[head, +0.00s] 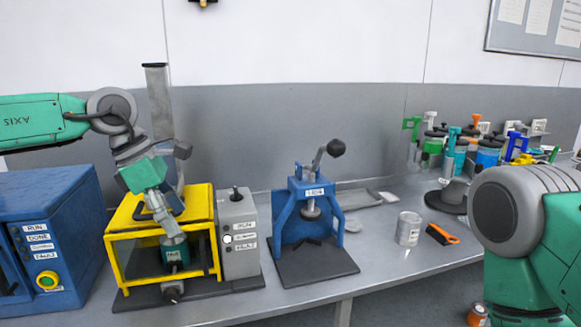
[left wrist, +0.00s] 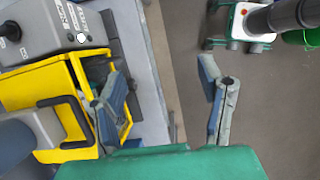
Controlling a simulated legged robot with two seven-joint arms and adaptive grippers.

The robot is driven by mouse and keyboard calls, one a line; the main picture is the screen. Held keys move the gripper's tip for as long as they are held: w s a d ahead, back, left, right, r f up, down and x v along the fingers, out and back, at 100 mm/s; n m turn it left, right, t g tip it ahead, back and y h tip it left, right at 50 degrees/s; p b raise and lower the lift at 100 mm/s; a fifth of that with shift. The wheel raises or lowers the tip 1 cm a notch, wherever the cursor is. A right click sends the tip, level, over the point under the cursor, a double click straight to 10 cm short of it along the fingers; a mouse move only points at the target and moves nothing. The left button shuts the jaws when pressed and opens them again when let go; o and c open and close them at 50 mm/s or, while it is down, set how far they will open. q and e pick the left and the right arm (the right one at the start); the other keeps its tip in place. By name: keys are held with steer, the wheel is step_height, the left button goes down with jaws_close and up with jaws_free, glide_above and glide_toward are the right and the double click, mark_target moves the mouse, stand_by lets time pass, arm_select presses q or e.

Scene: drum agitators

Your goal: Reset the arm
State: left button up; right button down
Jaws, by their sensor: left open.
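My left arm comes in from the left in the head view. My left gripper (head: 163,216) points down at the front of a yellow-framed machine (head: 203,196). In the left wrist view, the two fingers of my left gripper (left wrist: 160,82) are spread wide with nothing between them. The left finger overlaps the yellow frame (left wrist: 62,85) in that view; I cannot tell if they touch. A dark teal labelled container (head: 174,254) sits inside the frame, below the fingers in the head view. My right arm shows at the right edge; its gripper is out of view.
A grey control box (head: 237,235) stands beside the yellow machine. A blue cabinet (head: 60,215) is on the left, a blue lever press (head: 312,215) on the right. Several coloured-lid jars stand at back right.

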arm_select(q)
steer(key=s+a+f+m+t+y+b, duration=0.1)
steer(key=s+f+m+y+b, duration=0.3)
steer(key=f, duration=1.5)
steer(key=s+f+m+t+y+b, duration=0.25)
steer(key=f+m+b, duration=0.25)
steer(key=f, duration=1.3)
steer(key=s+f+m+b, duration=0.45)
steer(key=s+f, duration=0.35)
steer(key=f, duration=0.3)
steer(key=s+a+f+m+g+h+b, duration=0.1)
steer(key=s+f+m, duration=0.3)
steer(key=s, duration=0.6)
steer(key=s+a+f+m+g+h+b, duration=0.1)
steer(key=s+a+f+m+g+b, duration=0.2)
steer(key=s, duration=0.7)
steer(key=shift+s+a+f+m+b, duration=0.2)
steer(key=shift+a+f+m+b, duration=0.45)
steer(key=shift+f, duration=0.3)
arm_select(e)
step_height(320, 180, down, 19)
steer(key=shift+w, duration=0.3)
arm_select(q)
steer(key=shift+h, duration=0.25)
